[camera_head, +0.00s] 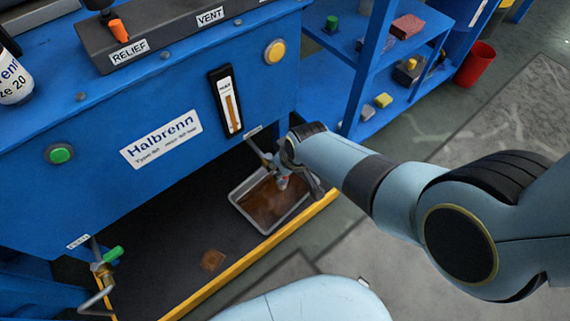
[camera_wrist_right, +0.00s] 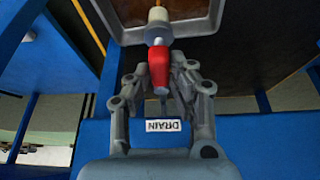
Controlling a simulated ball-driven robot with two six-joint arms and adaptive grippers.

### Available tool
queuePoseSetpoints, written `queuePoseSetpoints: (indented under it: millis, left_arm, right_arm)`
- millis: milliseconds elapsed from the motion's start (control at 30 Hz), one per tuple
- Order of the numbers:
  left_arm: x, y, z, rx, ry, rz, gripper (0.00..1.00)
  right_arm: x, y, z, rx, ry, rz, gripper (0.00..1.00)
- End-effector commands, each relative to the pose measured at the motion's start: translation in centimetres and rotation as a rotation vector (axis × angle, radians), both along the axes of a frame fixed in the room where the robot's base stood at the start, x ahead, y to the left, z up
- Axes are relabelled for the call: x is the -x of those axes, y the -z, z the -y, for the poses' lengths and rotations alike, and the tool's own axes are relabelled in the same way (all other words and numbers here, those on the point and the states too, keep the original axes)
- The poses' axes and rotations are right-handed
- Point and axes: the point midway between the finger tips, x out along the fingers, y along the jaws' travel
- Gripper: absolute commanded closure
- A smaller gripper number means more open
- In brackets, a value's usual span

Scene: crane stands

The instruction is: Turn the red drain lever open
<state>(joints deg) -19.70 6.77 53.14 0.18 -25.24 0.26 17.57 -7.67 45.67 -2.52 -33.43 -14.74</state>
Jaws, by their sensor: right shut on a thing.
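The red drain lever (camera_wrist_right: 158,66) shows in the right wrist view, on a pale metal valve (camera_wrist_right: 157,24). My right gripper (camera_wrist_right: 158,72) has its fingers on both sides of the lever and is shut on it. A white "DRAIN" label (camera_wrist_right: 163,126) is on the blue panel beneath. In the head view, my right gripper (camera_head: 290,178) reaches down to the front of the blue machine (camera_head: 185,90); the lever is only a small red spot there, mostly hidden. My left gripper is not in view.
A metal tray (camera_head: 248,216) with brown liquid sits below the valve. A yellow edge (camera_head: 290,232) borders the dark floor bay. A green-handled valve (camera_head: 112,255) is at lower left. Blue shelves (camera_head: 362,85) with small objects and a red bin (camera_head: 474,64) stand to the right.

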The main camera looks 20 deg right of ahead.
Motion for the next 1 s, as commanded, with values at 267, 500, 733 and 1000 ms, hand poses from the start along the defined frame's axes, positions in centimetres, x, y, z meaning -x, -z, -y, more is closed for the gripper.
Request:
queuePoseSetpoints:
  millis: [267,500,733,1000]
  left_arm:
    - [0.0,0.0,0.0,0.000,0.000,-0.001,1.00]
    - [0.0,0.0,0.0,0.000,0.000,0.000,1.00]
    - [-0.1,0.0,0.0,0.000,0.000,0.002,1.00]
    - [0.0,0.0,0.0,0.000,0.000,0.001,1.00]
  right_arm:
    - [0.1,0.1,-0.1,-0.003,0.005,-0.003,1.00]
    - [0.1,0.1,-0.1,-0.003,0.004,-0.003,0.58]
    - [0.0,0.0,-0.1,-0.002,0.002,-0.002,0.58]
    - [0.6,-1.4,0.1,-0.003,0.002,0.001,0.58]
